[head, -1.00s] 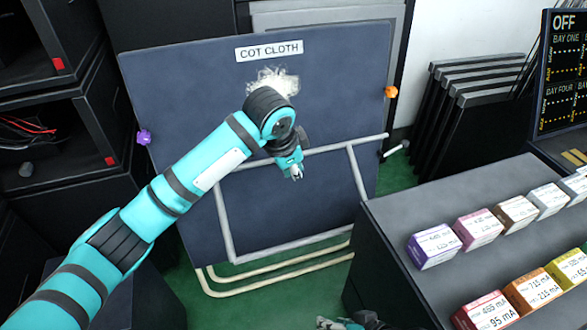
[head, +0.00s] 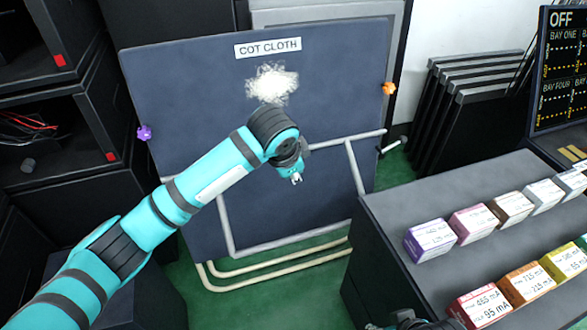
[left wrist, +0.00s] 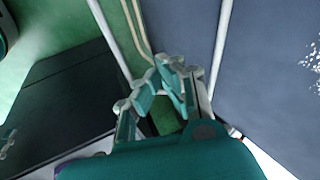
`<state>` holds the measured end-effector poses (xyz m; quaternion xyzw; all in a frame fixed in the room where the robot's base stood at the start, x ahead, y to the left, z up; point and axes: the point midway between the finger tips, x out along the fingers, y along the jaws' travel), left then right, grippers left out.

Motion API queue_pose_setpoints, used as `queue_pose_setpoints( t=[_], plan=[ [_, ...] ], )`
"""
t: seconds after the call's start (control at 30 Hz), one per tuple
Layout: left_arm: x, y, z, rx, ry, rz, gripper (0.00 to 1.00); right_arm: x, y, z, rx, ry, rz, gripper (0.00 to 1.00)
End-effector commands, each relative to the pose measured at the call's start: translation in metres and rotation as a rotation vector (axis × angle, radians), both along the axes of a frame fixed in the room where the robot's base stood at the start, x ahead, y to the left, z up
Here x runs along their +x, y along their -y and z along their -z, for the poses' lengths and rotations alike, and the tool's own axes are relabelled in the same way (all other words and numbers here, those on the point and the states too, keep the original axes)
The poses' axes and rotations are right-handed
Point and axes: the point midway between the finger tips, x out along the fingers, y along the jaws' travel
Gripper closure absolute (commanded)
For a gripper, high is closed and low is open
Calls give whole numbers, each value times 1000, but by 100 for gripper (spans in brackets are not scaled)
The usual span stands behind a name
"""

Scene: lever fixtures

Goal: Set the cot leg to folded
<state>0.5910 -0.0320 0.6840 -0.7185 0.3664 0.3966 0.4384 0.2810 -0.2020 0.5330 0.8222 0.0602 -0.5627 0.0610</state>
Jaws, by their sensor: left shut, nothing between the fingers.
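The cot is a dark blue panel (head: 200,110) labelled COT CLOTH, standing upright. A grey tube leg frame (head: 228,235) lies close along its face, with a top bar (head: 360,137) reaching past the panel's right edge. My left gripper (head: 296,179) is shut and empty in front of the panel, inside the frame's outline. My arm hides part of the frame's left and top. In the left wrist view the fingers (left wrist: 165,95) show between two grey tubes (left wrist: 222,45); contact cannot be told. Part of my right gripper (head: 408,319) shows at the bottom edge; its fingers are unclear.
Cream tubes (head: 280,266) run low below the panel. An orange knob (head: 388,88) and a purple knob (head: 144,132) sit at its sides. A dark counter (head: 390,210) with several small boxes stands right. Black shelving (head: 60,180) is left. Green floor shows between.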

Motion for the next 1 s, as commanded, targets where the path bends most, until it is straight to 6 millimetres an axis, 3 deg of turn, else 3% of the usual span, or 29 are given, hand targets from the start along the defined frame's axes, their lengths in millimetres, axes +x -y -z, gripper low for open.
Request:
queue_pose_setpoints(
  t=[0.3, 1.0],
  plan=[
    [-1, 0, 11, 18, 62, 1, 100, -14, 3, 2, -11, -63, 3, 58],
    [-4, 1, 34, 51, 194, 0, 100, -13, 4, -2, -11, -59, 5, 58]
  ],
)
